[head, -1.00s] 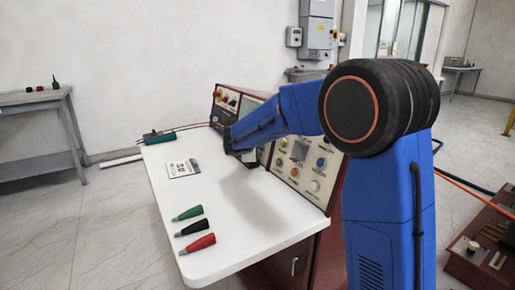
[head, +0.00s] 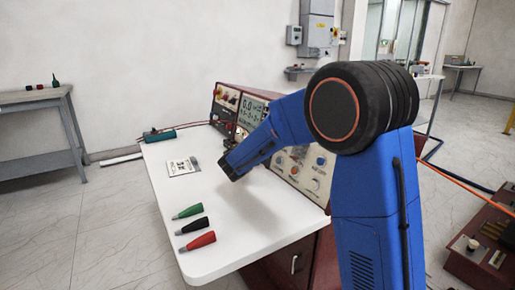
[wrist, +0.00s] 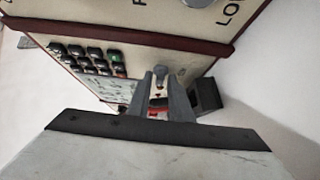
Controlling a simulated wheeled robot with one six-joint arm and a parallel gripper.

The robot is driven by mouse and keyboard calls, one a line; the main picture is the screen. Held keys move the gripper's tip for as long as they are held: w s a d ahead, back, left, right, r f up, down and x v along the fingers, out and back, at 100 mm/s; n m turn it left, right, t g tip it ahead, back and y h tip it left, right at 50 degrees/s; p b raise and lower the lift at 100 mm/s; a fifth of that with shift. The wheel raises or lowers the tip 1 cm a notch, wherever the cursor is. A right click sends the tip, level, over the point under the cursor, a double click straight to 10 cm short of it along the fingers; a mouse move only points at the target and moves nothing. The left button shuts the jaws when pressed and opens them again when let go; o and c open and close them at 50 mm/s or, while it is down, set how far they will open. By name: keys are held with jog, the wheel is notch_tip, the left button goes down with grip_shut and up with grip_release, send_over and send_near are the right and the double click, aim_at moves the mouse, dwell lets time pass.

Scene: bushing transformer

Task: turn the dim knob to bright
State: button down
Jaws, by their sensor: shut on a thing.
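In the wrist view my gripper (wrist: 162,95) points at the console panel, with its two grey fingers close together. A small rounded grey knob (wrist: 160,73) shows between the fingertips, and the fingers are shut on it. I cannot read its marking or tell its setting. In the head view my blue wrist is over the white desk, close in front of the console (head: 228,90). The fingers and the knob are too small and covered there to make out clearly.
A lit display (head: 252,108) stands on the console. A keypad (wrist: 85,58) is beside the gripper in the wrist view. Green (head: 187,212), black (head: 192,226) and red (head: 197,241) plugs lie on the desk (head: 260,225). A card (head: 181,167) lies farther back. The middle desk is clear.

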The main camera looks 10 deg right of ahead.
jog(key=shift+f, duration=0.1)
dwell(0.3)
jog(key=c, duration=1.8)
grip_release()
jog(key=v, duration=1.7)
jog(key=shift+s+a, duration=0.15)
jog(key=shift+s, duration=0.05)
